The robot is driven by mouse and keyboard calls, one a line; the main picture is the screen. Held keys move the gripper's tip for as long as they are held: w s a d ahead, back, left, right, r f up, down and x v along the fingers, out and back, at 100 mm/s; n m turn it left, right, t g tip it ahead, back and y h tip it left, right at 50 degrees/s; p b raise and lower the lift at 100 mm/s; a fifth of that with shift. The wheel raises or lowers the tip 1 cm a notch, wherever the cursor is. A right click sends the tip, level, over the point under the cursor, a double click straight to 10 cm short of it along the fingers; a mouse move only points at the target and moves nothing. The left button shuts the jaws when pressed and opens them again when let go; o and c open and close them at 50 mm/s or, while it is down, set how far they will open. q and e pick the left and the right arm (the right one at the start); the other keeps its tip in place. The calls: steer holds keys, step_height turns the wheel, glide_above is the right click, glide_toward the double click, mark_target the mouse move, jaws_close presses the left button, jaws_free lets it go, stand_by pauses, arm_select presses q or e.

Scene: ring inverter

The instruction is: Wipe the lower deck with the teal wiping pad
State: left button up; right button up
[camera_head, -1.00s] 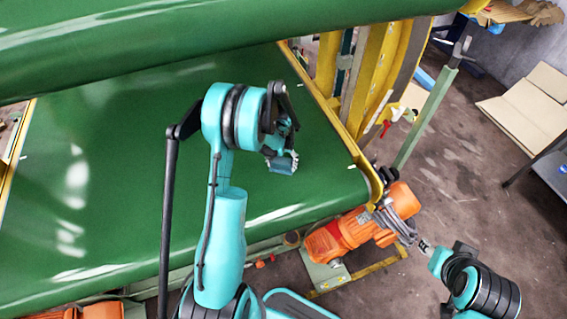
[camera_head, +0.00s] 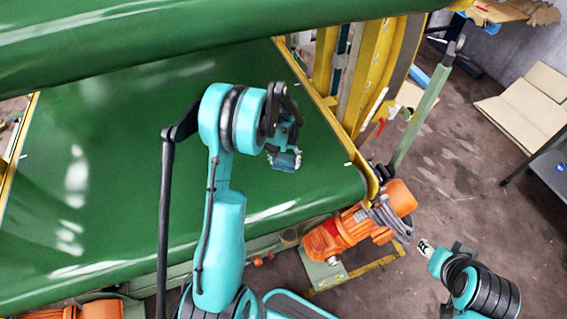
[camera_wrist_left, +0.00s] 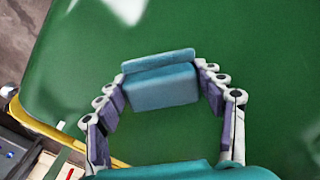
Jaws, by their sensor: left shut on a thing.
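The lower deck (camera_head: 110,170) is a broad, glossy green surface under a second green band. My left gripper (camera_wrist_left: 160,88) is shut on the teal wiping pad (camera_wrist_left: 162,84), with its fingers on both sides of the block. In the head view the pad (camera_head: 286,161) shows small below the left wrist, over the deck's right part. I cannot tell whether the pad touches the deck. My right gripper (camera_head: 424,246) is at the lower right, away from the deck, small, and its jaws are not clear.
The upper green band (camera_head: 200,38) overhangs the deck at the top. A yellow frame (camera_head: 340,75) stands along the deck's right edge. An orange motor (camera_head: 345,232) sits beyond the near right corner. Cardboard (camera_head: 530,105) lies on the floor at right.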

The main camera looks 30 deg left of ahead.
arm_select(q)
steer(key=shift+w+a+r+p, duration=0.15)
steer(key=shift+r+p, duration=0.25)
steer(key=shift+r, duration=0.45)
steer(key=shift+r+p, duration=0.45)
steer(key=shift+r, duration=0.35)
steer(key=shift+r+p, duration=0.6)
steer(key=shift+r, duration=0.55)
